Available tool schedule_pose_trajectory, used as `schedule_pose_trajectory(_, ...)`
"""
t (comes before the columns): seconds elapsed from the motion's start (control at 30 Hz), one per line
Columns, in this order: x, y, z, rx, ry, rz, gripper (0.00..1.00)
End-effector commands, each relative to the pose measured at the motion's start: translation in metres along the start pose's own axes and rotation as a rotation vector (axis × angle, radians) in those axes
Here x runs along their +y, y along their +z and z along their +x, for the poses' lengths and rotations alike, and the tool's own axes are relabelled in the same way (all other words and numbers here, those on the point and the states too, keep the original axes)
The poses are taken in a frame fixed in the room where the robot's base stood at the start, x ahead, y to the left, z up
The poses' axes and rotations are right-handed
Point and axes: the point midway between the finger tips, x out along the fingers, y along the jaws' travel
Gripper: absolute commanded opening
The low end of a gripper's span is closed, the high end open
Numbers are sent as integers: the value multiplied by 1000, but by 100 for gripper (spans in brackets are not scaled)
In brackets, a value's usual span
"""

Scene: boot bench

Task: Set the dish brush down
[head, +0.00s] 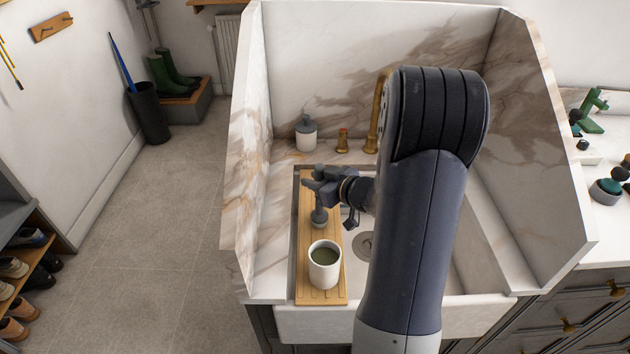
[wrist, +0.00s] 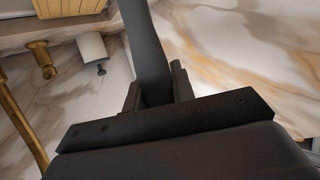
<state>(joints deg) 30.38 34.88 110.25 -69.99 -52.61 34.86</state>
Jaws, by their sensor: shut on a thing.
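My gripper (head: 322,187) is shut on the dark grey dish brush (head: 319,216), over the wooden board (head: 333,291) that lies along the left side of the sink. The brush looks roughly upright, with its round head low, behind the white cup. I cannot tell whether the head touches the board. In the wrist view the dark handle of the dish brush (wrist: 147,45) runs up between the two jaws of my gripper (wrist: 158,92). The brush head is out of sight there.
A white cup (head: 324,270) of dark green liquid stands on the board's near end. A soap bottle (head: 306,133) and brass tap (head: 376,115) are at the back. Marble walls (head: 245,150) rise around the sink. The sink drain (head: 364,244) shows beside my arm.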

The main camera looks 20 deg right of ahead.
Motion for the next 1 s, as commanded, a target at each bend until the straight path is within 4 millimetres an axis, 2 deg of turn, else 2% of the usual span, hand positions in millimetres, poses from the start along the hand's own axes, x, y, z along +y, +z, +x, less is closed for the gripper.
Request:
schedule_pose_trajectory(0.27, 0, 4, 1, 0, 0, 1, 0)
schedule_pose_trajectory(0.3, 0, 2, 1, 0, 0, 0, 27)
schedule_pose_trajectory(0.53, 0, 2, 1, 0, 0, 0, 46)
schedule_pose_trajectory(0.87, 0, -2, -2, 0, 1, -1, 46)
schedule_pose_trajectory(1.0, 2, -1, -24, 0, 6, 0, 46)
